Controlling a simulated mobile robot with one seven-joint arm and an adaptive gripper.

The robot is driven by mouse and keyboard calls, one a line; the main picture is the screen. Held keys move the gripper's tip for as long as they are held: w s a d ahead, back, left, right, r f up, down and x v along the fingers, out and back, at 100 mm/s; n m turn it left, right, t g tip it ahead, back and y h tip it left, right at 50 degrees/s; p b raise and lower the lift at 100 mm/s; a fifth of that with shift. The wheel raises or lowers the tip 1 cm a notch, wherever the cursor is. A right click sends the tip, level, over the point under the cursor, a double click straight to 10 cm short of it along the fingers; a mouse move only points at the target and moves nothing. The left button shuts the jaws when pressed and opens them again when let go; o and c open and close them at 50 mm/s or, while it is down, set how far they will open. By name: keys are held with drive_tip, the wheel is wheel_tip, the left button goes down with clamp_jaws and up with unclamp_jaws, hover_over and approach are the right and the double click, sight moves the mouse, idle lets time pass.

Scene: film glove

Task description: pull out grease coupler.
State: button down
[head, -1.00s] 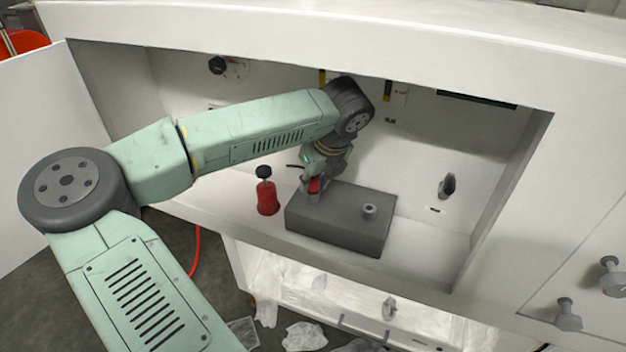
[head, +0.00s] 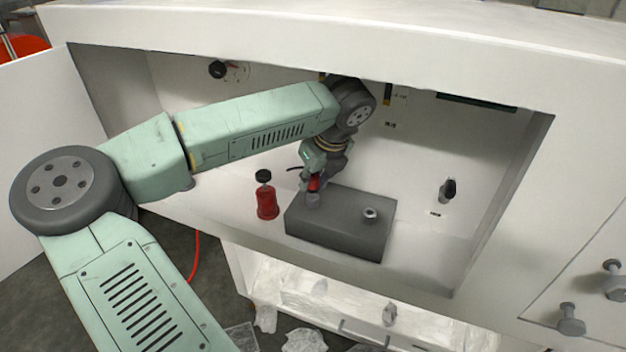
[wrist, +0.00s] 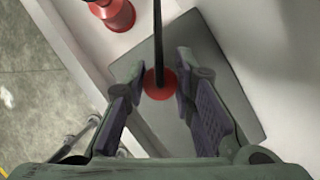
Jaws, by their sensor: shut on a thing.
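The grease coupler appears as a small red piece (head: 314,184) at my gripper (head: 313,192), above the left part of a dark grey block (head: 338,238). In the wrist view its round red top (wrist: 160,87) sits between the two finger pads of my gripper (wrist: 160,98), with a thin black hose (wrist: 158,40) running up from it. My gripper is shut on the coupler. A short grey stub (head: 313,199) shows just under it; whether the coupler still sits on a fitting is hidden.
A red can with a black knob (head: 266,201) stands left of the block. A grey fitting (head: 371,214) stands on the block's right part. The white compartment's wall, upper edge and front lip surround my arm. A black handle (head: 448,189) is on the back wall.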

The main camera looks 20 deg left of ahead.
drive_tip(key=shift+r, duration=1.45)
